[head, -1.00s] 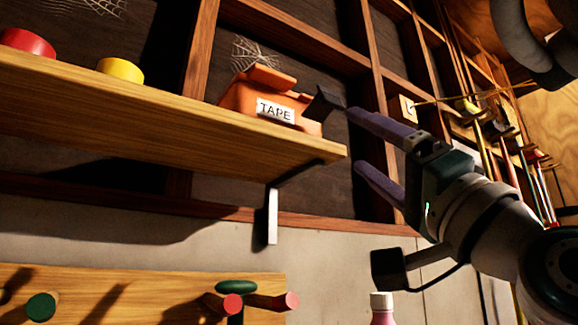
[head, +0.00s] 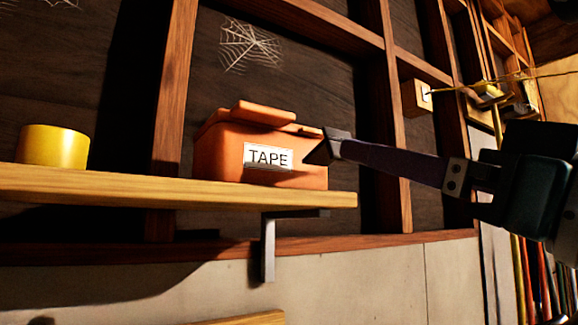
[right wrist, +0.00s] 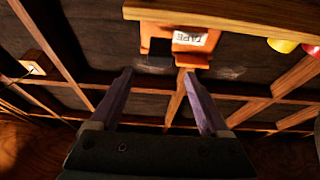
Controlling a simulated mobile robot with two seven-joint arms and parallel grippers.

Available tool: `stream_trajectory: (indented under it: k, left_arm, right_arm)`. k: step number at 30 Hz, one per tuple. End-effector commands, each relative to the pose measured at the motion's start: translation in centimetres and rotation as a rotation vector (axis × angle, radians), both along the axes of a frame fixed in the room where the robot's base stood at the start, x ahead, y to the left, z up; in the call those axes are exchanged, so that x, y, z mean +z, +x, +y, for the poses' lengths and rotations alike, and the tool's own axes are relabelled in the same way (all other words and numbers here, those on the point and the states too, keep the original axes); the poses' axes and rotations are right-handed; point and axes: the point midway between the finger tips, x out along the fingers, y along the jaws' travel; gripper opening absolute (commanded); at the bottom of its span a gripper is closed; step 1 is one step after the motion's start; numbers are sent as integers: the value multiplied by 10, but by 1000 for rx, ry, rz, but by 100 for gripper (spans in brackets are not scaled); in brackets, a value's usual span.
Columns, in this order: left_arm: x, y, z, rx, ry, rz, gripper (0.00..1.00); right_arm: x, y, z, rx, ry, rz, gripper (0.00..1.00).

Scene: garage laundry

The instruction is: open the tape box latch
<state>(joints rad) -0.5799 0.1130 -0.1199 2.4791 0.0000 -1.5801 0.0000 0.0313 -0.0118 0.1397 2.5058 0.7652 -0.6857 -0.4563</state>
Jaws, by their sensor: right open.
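The orange tape box (head: 215,155), labelled TAPE, sits near the right end of the wooden shelf. A raised orange piece (head: 264,113) lies on its top; I cannot tell if it is the latch. My right gripper (head: 328,147) comes in from the right, with its dark fingertip over or right beside the box's right end; contact is unclear. In the head view its fingers line up as one. In the right wrist view the gripper (right wrist: 158,74) is open and empty, and the box (right wrist: 160,30) appears upside down beyond the fingertips. My left gripper is out of view.
The shelf (head: 120,188) holds a yellow roll (head: 53,147) left of the box, with clear shelf between. A metal bracket (head: 268,250) supports it below. Wooden wall studs (head: 395,110) stand behind. A small wooden block (head: 416,98) is on the wall at right.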

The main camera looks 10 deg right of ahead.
Motion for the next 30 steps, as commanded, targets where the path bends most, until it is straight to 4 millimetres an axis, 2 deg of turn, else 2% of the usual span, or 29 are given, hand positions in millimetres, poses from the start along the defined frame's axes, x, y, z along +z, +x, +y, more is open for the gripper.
stream_trajectory:
  k: [1,7,8,9,13,18,26,27,30]
  left_arm:
    - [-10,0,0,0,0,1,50]
    - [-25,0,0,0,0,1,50]
    - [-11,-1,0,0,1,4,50]
    - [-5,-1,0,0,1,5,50]
    - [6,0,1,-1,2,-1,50]
    - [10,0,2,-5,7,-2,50]
    - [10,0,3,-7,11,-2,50]
    - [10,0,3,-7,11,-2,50]
    - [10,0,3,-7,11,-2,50]
  right_arm:
    - [-1,5,1,-1,3,-8,80]
    - [9,23,9,2,6,-4,80]
    - [20,30,11,3,6,1,80]
    - [23,38,13,3,6,4,80]
    - [28,54,19,2,4,3,80]
    - [30,64,23,1,2,2,80]
    - [28,65,24,1,2,1,80]
    - [28,65,24,1,2,1,79]
    - [28,65,23,1,2,1,68]
